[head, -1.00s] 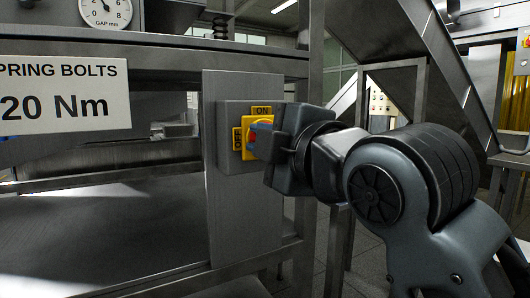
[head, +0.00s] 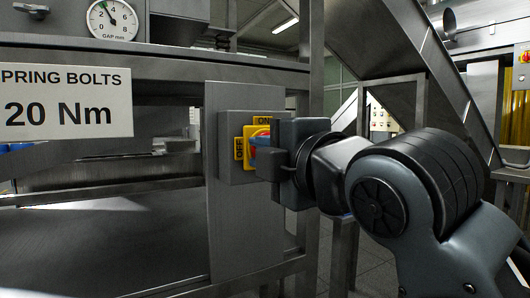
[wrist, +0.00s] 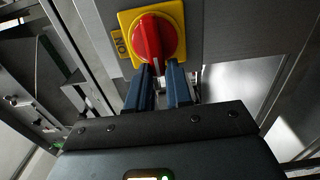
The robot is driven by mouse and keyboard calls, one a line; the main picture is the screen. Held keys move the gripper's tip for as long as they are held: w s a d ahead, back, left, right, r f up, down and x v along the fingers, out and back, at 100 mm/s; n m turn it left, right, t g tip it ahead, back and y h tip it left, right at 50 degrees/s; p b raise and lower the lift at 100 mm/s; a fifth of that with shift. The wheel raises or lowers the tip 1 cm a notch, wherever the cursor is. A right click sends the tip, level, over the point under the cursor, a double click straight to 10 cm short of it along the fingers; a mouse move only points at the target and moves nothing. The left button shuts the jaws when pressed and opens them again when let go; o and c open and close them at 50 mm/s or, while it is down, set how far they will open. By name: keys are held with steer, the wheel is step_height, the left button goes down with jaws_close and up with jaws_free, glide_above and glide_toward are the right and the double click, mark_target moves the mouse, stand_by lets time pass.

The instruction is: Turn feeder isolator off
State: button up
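The feeder isolator is a red rotary knob (wrist: 149,36) on a yellow plate (head: 247,158), on a grey box on an upright panel. The plate has an ON label (head: 265,119) at its top and an OFF label (head: 240,148) at its left in the head view. My gripper (head: 262,152) is at the knob from the right. In the wrist view, my blue fingers (wrist: 160,75) stand on both sides of the knob's handle and look closed on it. The handle's white-marked end points down between them, which matches the OFF side. The OFF label is hidden in the wrist view.
A steel machine frame surrounds the panel (head: 240,240), with a gap dial (head: 112,19) and a torque sign (head: 66,101) at left. A sloping steel beam (head: 425,70) runs behind my arm. Another red-and-yellow switch (head: 524,55) is at the far right.

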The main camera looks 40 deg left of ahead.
steer(key=o, duration=0.4)
steer(key=shift+d, duration=0.1)
steer(key=v, duration=0.7)
steer(key=shift+d, duration=0.3)
steer(key=shift+s, duration=0.15)
steer(key=shift+f, duration=0.1)
